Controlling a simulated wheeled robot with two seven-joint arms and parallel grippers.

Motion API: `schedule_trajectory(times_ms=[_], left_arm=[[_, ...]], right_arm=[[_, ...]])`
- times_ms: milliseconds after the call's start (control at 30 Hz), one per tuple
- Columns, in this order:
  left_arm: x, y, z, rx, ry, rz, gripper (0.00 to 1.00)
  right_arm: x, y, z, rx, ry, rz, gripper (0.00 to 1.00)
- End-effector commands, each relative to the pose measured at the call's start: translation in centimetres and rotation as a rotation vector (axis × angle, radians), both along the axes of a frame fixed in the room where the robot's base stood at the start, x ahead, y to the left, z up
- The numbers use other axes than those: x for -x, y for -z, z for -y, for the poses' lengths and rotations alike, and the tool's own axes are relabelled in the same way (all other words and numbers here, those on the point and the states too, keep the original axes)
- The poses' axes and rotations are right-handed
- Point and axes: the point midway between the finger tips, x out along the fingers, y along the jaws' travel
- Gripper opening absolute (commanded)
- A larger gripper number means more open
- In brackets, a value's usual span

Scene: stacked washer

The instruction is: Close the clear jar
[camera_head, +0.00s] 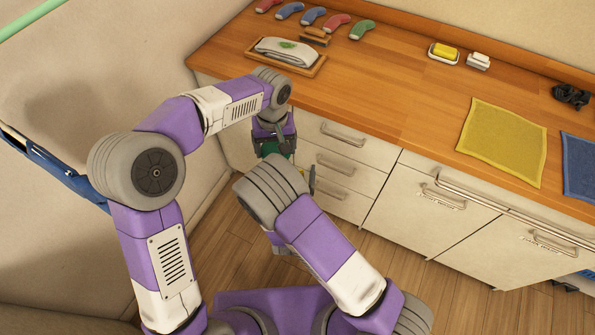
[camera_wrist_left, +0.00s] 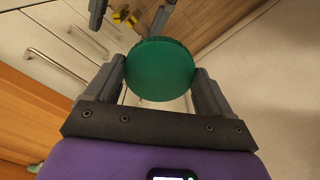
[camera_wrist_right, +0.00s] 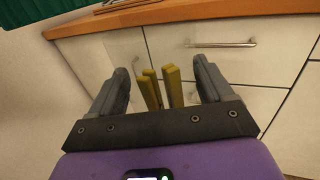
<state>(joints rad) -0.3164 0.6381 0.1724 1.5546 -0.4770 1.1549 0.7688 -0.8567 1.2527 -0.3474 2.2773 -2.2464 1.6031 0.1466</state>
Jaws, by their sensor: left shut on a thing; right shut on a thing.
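The green round lid (camera_wrist_left: 160,70) is between the fingers of my left gripper (camera_wrist_left: 160,82), which is shut on it. It also shows in the head view (camera_head: 270,148), below the counter's front edge. My right gripper (camera_wrist_right: 163,88) is shut on the clear jar, whose see-through walls hardly show. Several yellow sticks (camera_wrist_right: 158,88) stand between its fingers, seemingly inside the jar. In the left wrist view the sticks (camera_wrist_left: 127,18) and right fingers lie beyond the lid's upper edge. A ridged green edge (camera_wrist_right: 40,8) crosses the right wrist view's top left corner. The gap between lid and jar is unclear.
The wooden counter (camera_head: 400,100) stands behind the grippers, with drawers (camera_head: 335,165) and handles close by. On it are a tray with a folded cloth (camera_head: 287,52), several coloured handled items, a sponge dish (camera_head: 443,52) and a yellow cloth (camera_head: 503,140). A wall is at left.

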Motion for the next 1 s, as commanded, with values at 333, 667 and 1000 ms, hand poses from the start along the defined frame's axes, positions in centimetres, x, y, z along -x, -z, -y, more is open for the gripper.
schedule_trajectory(times_ms=[333,667,1000], left_arm=[[1.1,-3.5,5.6,0.01,0.006,-0.02,0.55],[1.1,-3.7,5.8,0.01,0.005,-0.021,0.55],[1.1,-1.4,5.7,0.01,0.005,-0.024,0.55]], right_arm=[[0.0,0.0,0.0,0.0,0.0,0.001,0.25],[0.0,0.0,0.0,0.0,0.0,0.001,0.25],[0.0,0.0,0.0,0.0,0.0,0.001,0.25]])
